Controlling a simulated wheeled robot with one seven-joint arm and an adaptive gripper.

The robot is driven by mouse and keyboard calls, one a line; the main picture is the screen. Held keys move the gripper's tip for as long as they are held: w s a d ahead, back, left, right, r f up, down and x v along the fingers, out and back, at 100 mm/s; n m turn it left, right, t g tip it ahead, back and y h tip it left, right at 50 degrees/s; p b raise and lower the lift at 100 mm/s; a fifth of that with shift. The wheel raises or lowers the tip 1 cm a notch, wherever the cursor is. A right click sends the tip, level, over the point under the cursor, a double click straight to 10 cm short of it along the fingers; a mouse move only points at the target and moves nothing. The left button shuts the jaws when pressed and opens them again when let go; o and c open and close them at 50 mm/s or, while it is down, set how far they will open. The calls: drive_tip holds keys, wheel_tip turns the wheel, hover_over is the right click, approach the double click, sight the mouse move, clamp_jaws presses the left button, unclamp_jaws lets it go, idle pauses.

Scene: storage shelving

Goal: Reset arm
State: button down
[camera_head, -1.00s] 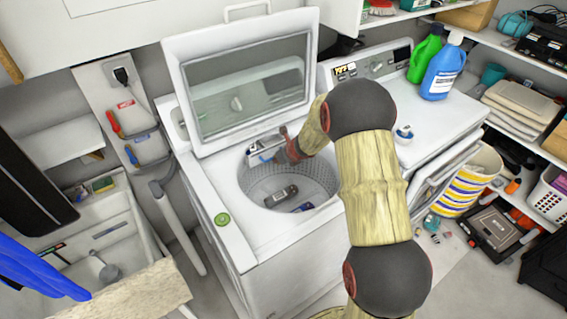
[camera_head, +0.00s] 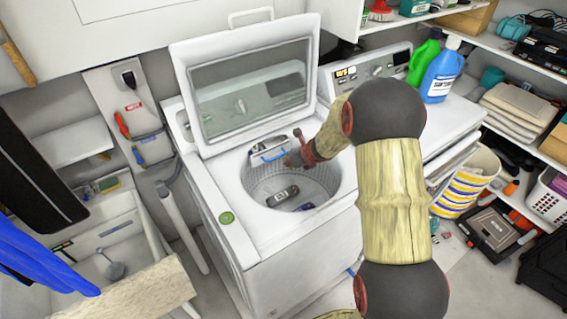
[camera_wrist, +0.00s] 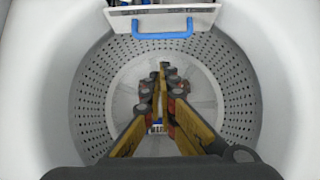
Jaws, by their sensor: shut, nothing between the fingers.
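My gripper (camera_head: 292,159) is at the end of my arm, over the open drum of a white top-load washing machine (camera_head: 232,250). In the wrist view my gripper (camera_wrist: 162,70) has its fingers shut together with nothing between them, pointing into the perforated drum (camera_wrist: 235,95). A dark grey handheld object (camera_head: 283,196) lies on the drum floor. A small bluish object (camera_head: 305,207) lies beside it, partly hidden by the drum's rim.
The washer's glass lid (camera_head: 250,88) stands open behind the drum. A dispenser drawer with a blue handle (camera_head: 272,154) is close to my gripper. A second white machine to the right carries a green bottle (camera_head: 424,60) and a blue bottle (camera_head: 441,72). Shelves line the right wall.

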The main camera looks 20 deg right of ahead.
drive_tip(key=s+a+r+n+g+y, duration=0.1)
drive_tip(key=s+a+r+n, duration=0.25)
drive_tip(key=s+n, duration=0.35)
drive_tip(key=s+a+r+n+g+y+p, duration=0.1)
drive_tip(key=s+a+r+n+g, duration=0.1)
drive_tip(key=s+a+r+n, duration=0.3)
drive_tip(key=s+a+r+n+g, duration=0.1)
drive_tip(key=s+a+n, duration=0.1)
drive_tip(key=s+n, duration=0.6)
drive_tip(key=s+a+r+n+t+h, duration=0.1)
drive_tip(key=s+r+n, duration=0.5)
drive_tip(key=s+r, duration=0.3)
drive_tip(key=s+a+r+n+t+h, duration=0.1)
drive_tip(key=s+r+n+h, duration=0.1)
drive_tip(key=s+r+n, duration=0.5)
drive_tip(key=s+r, duration=0.2)
drive_tip(key=s, duration=0.2)
drive_tip(key=shift+s+a+n+h, duration=0.2)
drive_tip(key=shift+a+n+h, duration=0.1)
drive_tip(key=shift+a, duration=0.05)
drive_tip(key=shift+d, duration=0.1)
